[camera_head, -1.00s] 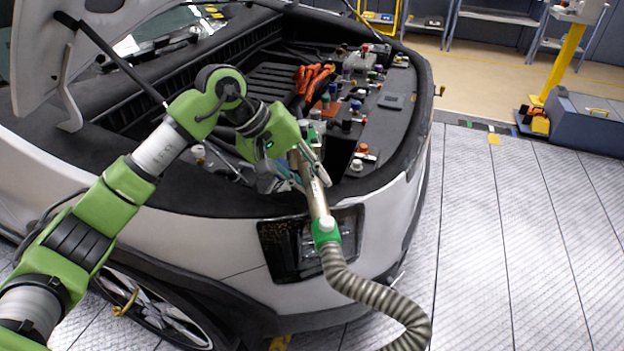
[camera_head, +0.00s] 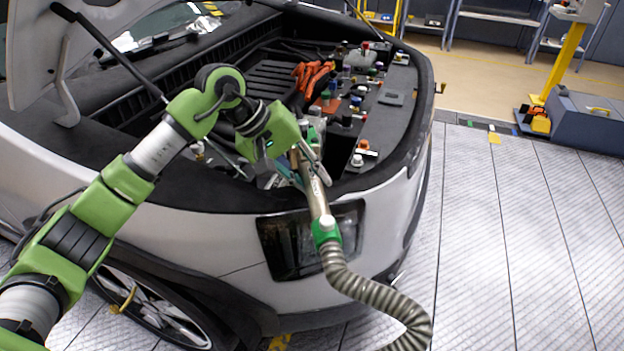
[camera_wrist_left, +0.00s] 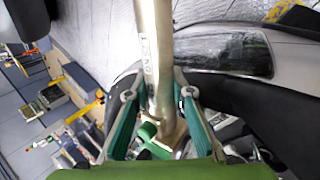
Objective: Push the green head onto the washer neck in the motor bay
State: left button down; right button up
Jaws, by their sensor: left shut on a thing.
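My left gripper (camera_head: 297,176) is shut on the metal tube of a filling nozzle (camera_head: 317,200) at the front edge of the open motor bay. The tube leans, its upper end inside the bay and a green collar (camera_head: 326,231) at its lower end joining a ribbed hose (camera_head: 360,287). In the left wrist view the tube (camera_wrist_left: 155,50) runs between my two fingers (camera_wrist_left: 158,93). A small green part (camera_wrist_left: 147,131), perhaps the green head, shows at the tube's bay end, partly hidden by my gripper. I cannot make out the washer neck. My right gripper is out of view.
The bay holds several coloured caps, orange cables (camera_head: 313,77) and an orange cap (camera_head: 363,145) right of my gripper. The headlight (camera_head: 300,245) and bumper lie below. The raised hood (camera_head: 40,45) is at the left.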

pick_arm(q)
jog(key=shift+f, duration=0.2)
jog(key=c, duration=1.7)
grip_release()
jog(key=shift+f, duration=0.2)
jog(key=shift+a+r, duration=0.25)
jog(key=shift+r, duration=0.2)
jog(key=v, duration=1.1)
jog(key=shift+r, duration=0.2)
